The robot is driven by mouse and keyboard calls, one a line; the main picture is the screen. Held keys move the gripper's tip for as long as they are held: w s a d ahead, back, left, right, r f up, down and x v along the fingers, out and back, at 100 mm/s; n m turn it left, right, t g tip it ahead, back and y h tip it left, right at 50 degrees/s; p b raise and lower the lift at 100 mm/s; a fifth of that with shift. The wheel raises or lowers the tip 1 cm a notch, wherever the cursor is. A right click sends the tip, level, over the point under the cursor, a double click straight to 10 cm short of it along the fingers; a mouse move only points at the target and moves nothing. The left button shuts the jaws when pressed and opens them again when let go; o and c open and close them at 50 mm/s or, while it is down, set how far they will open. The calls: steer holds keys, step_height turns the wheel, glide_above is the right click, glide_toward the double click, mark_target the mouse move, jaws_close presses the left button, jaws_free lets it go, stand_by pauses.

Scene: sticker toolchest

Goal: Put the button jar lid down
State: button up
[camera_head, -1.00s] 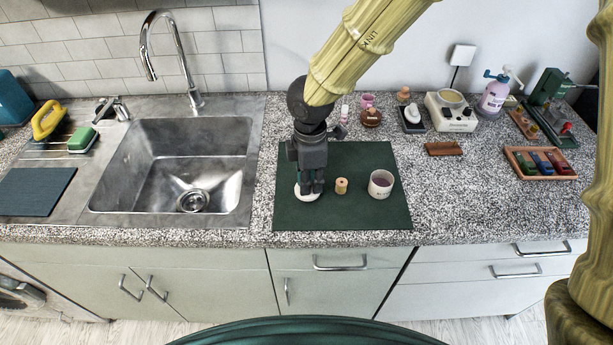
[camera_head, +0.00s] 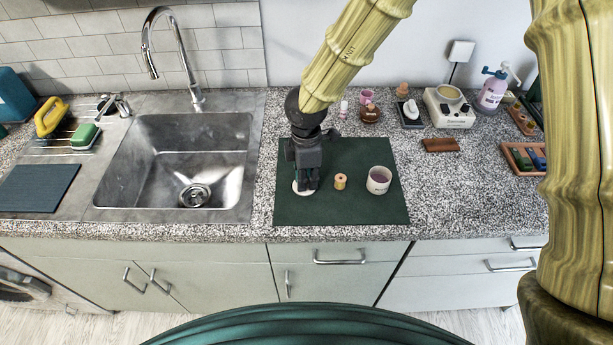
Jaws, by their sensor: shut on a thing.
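The button jar lid (camera_head: 299,191) is a small white disc at the left of the dark green mat (camera_head: 340,210). My gripper (camera_head: 305,183) points down over it and is shut on it. The lid is low, at or just above the mat; I cannot tell whether it touches. The gripper hides much of the lid. An open white jar (camera_head: 379,180) with a purplish inside stands on the right part of the mat. A small wooden spool (camera_head: 340,181) stands between the gripper and the jar.
The sink (camera_head: 185,165) lies left of the mat. A tray of coloured pieces (camera_head: 522,160) is at right. The mat's front is clear.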

steer(key=o, duration=0.8)
steer(key=shift+f, duration=0.15)
step_height(320, 180, up, 12)
steer(key=b, duration=0.1)
steer(key=shift+r+b, duration=0.2)
steer(key=shift+b, duration=0.2)
